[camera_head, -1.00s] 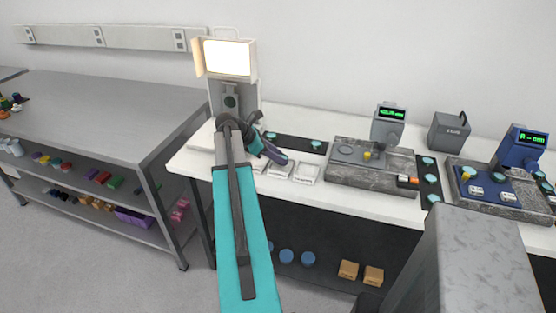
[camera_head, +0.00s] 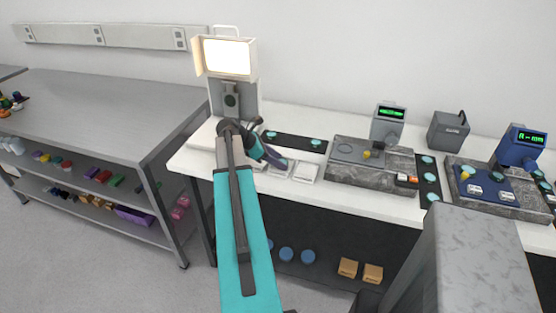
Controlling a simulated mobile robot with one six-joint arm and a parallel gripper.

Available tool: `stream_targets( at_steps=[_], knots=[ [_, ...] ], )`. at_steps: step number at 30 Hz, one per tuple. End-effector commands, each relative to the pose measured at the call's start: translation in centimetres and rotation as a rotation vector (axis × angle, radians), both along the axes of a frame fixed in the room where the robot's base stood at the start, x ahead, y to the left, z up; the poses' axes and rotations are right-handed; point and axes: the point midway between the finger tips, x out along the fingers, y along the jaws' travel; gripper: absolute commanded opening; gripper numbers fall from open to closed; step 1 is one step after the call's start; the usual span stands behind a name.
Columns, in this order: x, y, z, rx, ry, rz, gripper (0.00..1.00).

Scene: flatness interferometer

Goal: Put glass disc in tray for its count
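My gripper (camera_head: 275,158) is at the end of the teal arm, low over the small white trays on the white bench. It is small and partly hidden by its own wrist, so I cannot tell whether it is open or holds a disc. One white tray (camera_head: 305,173) shows at the right; another white tray (camera_head: 281,170) is partly covered by the gripper. A pale teal glass disc (camera_head: 316,142) lies on a black strip behind, with another disc (camera_head: 271,134) to its left. More discs lie on a second black strip, including one disc (camera_head: 428,160).
A grey granite instrument (camera_head: 370,182) with a green-lit display (camera_head: 391,113) stands right of the trays. A blue instrument (camera_head: 521,147) is further right. A lit lamp box (camera_head: 229,58) stands behind my arm. A grey block (camera_head: 470,260) fills the lower right.

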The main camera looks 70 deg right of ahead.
Motion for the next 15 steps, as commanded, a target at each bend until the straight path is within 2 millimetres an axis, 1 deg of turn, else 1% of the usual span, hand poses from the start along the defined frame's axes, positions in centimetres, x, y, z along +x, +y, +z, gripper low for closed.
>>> stream_targets(
  at_steps=[8, 15],
  knots=[
    [0.0, 0.0, 0.4, -0.001, -0.001, 0.000, 0.46],
    [1.1, 0.9, 1.6, -0.002, -0.001, 0.001, 0.46]
  ],
)
